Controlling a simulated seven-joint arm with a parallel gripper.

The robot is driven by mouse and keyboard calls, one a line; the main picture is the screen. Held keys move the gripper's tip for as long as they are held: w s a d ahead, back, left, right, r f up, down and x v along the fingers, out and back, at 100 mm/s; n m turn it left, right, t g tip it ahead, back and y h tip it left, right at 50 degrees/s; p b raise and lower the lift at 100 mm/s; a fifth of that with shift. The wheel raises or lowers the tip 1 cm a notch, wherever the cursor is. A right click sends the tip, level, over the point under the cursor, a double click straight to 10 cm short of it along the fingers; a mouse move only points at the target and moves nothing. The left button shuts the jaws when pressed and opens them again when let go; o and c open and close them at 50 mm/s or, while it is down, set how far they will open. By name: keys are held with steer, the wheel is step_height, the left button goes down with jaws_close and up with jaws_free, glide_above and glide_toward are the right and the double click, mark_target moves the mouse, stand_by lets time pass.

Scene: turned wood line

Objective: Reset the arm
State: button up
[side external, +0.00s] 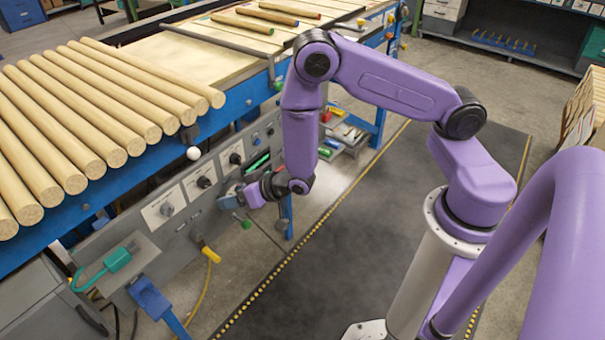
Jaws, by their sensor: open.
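My gripper (230,196) is at the end of my purple arm, in the middle of the side external view. It points left towards the grey control panel (185,220) on the front of the line. The jaws are open, and I see nothing held between them. The wrist hangs low, below the level of the table top. I cannot tell whether the gripper touches the panel or only stands in front of it.
Several turned wood rods (95,105) lie side by side on the blue-framed line (150,165) at the left. A white ball (193,153) is at its edge. A yellow cable (207,275) hangs below the panel.

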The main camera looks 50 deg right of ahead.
steer(key=s+a+r+n+g, duration=0.35)
steer(key=s+r, duration=0.25)
steer(key=s, duration=0.2)
steer(key=s+a+r+n+g, duration=0.2)
steer(key=s+r+n+g, duration=0.15)
steer(key=s+r, duration=0.35)
steer(key=s+d+r+n+g+h, duration=0.1)
steer(key=s+d+r+n+g, duration=0.1)
steer(key=s+d+r, duration=0.2)
steer(key=s+d+r+n+g+h, duration=0.1)
steer(key=s+d+r+n+h, duration=0.1)
steer(key=s+d, duration=0.8)
step_height(320, 180, up, 2)
steer(key=shift+s+d+r+n+g, duration=0.25)
steer(key=shift+s+n+g, duration=0.15)
steer(key=shift+s+n, duration=0.5)
steer(key=shift+s, duration=0.15)
